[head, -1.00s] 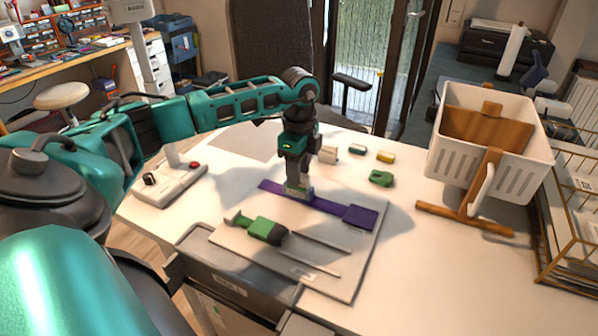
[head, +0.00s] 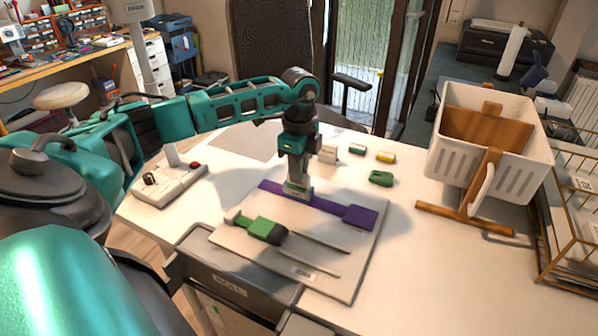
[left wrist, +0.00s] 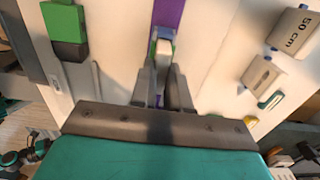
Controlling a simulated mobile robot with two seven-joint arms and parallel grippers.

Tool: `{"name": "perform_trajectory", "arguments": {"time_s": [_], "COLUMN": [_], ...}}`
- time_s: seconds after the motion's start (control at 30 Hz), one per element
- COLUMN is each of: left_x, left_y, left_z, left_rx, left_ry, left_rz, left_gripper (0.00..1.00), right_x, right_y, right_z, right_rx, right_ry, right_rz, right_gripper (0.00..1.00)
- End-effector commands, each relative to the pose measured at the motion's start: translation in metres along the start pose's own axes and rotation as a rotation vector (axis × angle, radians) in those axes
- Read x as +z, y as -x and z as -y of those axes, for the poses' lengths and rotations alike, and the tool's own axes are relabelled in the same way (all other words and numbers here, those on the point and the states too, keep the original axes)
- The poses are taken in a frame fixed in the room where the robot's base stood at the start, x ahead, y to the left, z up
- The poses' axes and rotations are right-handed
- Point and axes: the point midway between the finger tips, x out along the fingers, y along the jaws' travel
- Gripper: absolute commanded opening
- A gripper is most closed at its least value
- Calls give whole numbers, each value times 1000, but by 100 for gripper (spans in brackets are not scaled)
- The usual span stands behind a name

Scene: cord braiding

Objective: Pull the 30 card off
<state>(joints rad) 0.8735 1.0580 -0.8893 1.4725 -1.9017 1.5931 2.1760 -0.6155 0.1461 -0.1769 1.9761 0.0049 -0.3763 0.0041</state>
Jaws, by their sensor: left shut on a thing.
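My left gripper (head: 298,194) points down over the purple strip (head: 326,206) on the work board and is shut. In the left wrist view its fingers (left wrist: 163,75) close on a small pale block with a green edge (left wrist: 163,47), over the purple strip (left wrist: 168,14). I cannot read a number on it, so I cannot tell whether it is the 30 card. The fingers hide part of it. My right gripper is not in view.
On the board (head: 350,285) lies a green and black block (head: 266,230) with thin rods beside it. Small blocks (head: 381,178) lie behind, one marked 50 cm (left wrist: 294,33). A control box (head: 170,183) stands left, a white basket (head: 500,125) and wooden stand right.

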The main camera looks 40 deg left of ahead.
Motion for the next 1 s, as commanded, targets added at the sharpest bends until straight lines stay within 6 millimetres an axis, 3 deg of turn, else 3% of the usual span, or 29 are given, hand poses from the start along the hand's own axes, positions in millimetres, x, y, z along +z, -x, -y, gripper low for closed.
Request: {"name": "perform_trajectory", "arguments": {"time_s": [0.47,1.0], "left_x": [0,0], "left_y": [4,31], "left_z": [0,0], "left_rx": [0,-1], "left_ry": [0,0], "left_rz": [0,0], "left_gripper": [0,0], "right_x": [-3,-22], "right_y": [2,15], "right_z": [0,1], "right_rx": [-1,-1], "right_ry": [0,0], "right_rz": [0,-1], "right_gripper": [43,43]}}
